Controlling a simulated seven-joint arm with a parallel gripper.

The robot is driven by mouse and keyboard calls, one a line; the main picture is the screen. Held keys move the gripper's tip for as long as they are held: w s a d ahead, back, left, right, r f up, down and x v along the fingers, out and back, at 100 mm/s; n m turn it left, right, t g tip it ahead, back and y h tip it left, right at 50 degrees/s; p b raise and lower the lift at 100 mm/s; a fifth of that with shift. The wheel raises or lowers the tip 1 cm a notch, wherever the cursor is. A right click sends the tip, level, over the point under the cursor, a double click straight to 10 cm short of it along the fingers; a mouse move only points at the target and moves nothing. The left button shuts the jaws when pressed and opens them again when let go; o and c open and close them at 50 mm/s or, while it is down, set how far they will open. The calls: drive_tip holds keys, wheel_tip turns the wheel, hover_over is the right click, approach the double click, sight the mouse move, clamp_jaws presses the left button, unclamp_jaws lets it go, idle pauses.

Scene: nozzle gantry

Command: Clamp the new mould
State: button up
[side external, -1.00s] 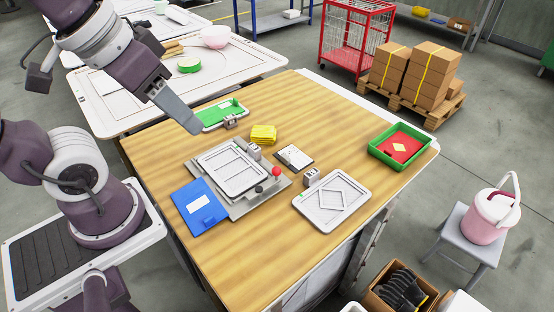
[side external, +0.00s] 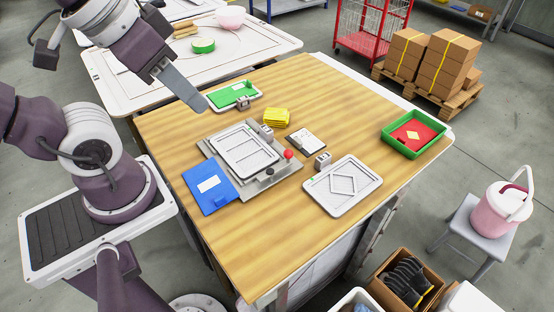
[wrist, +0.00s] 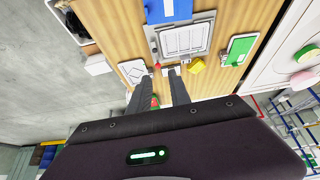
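A grey mould with parallel slots (side external: 246,149) lies on a metal fixture plate (side external: 218,157) on the wooden table. The fixture has a red ball knob (side external: 289,155) and a black knob (side external: 270,171) at its right and front. A second pale mould with a diamond outline (side external: 343,187) lies on the wood to the right. A third tray with a green face (side external: 232,94) lies at the table's back left. The frames do not say which mould is the new one. My gripper (side external: 204,106) is above the table, behind and left of the fixture. In the wrist view its fingers (wrist: 160,74) are apart and empty.
A blue folder (side external: 209,188) lies against the fixture's left side. Yellow cloths (side external: 276,118) and a small notepad (side external: 307,142) lie behind and right of it. A green-rimmed bin (side external: 392,142) with a red inside stands at the right edge. The front of the table is bare.

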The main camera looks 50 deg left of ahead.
drive_tip(key=w+n, duration=0.1)
drive_tip(key=w+n+g, duration=0.1)
drive_tip(key=w, duration=0.1)
drive_tip(key=w+n, duration=0.1)
drive_tip(key=shift+w+a+r+g+h, duration=0.2)
drive_tip(key=shift+w+a+g+h, duration=0.05)
drive_tip(key=shift+w+g+h, duration=0.1)
clamp_jaws()
drive_tip(key=w+a+f+n+g+h, duration=0.1)
drive_tip(key=w+a+f+n+g, duration=0.1)
drive_tip(key=w+n, duration=0.4)
drive_tip(key=w+a+f+n+g+h, duration=0.1)
drive_tip(key=w+a+f+n, duration=0.3)
drive_tip(key=w, duration=0.5)
wheel_tip(320, 180, down, 4)
drive_tip(key=shift+a+r+n+g, duration=0.3)
drive_tip(key=shift+n+g, duration=0.25)
drive_tip(key=shift+n, duration=0.65)
